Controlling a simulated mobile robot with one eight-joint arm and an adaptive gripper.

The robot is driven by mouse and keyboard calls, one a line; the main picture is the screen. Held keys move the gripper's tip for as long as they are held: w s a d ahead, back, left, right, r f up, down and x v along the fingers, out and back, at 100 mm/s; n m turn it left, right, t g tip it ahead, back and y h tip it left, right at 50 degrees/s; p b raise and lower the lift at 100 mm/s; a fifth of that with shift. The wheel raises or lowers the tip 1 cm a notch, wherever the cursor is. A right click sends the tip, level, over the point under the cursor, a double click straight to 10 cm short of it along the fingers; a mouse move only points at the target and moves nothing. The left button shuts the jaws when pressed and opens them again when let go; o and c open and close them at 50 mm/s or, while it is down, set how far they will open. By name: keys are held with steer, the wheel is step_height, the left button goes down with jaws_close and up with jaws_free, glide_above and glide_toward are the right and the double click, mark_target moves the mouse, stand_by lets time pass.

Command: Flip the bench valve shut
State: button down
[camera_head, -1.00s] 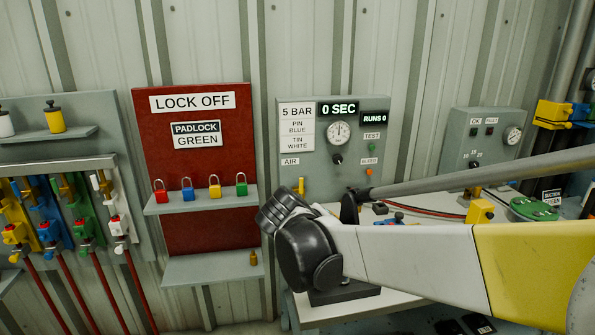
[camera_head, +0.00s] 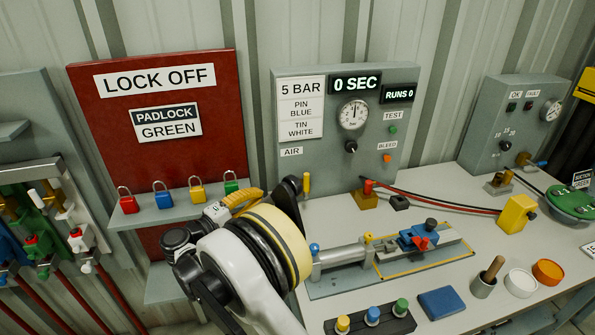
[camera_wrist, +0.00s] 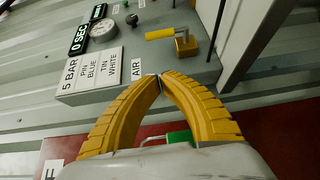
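A valve with a yellow lever (camera_head: 306,184) is beside the AIR label on the grey test panel. In the wrist view the yellow lever (camera_wrist: 165,33) lies across the picture, joined to a brass body (camera_wrist: 187,44). My gripper (camera_head: 261,194) is left of this valve in the head view, in front of the red lock-off board. In the wrist view my gripper (camera_wrist: 160,77) has its yellow fingertips together, with nothing between them. The tips are apart from the lever and point toward the panel. My arm hides part of the bench's left end.
A green padlock (camera_head: 231,183) hangs close behind my gripper, with yellow, blue and red ones further left. The bench (camera_head: 470,240) holds a clamp fixture (camera_head: 375,255), a button block (camera_head: 371,318) and cups. Red and black hoses (camera_head: 430,197) cross the back.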

mark_target(305, 182)
steer(key=shift+s, duration=0.15)
steer(key=b+x, duration=0.1)
steer(key=x, duration=0.3)
steer(key=s+d+b+x, duration=0.1)
steer(key=b+x, duration=0.1)
steer(key=x, duration=0.2)
steer(key=d+b+x, duration=0.1)
steer(key=x, duration=0.4)
steer(key=shift+s, duration=0.45)
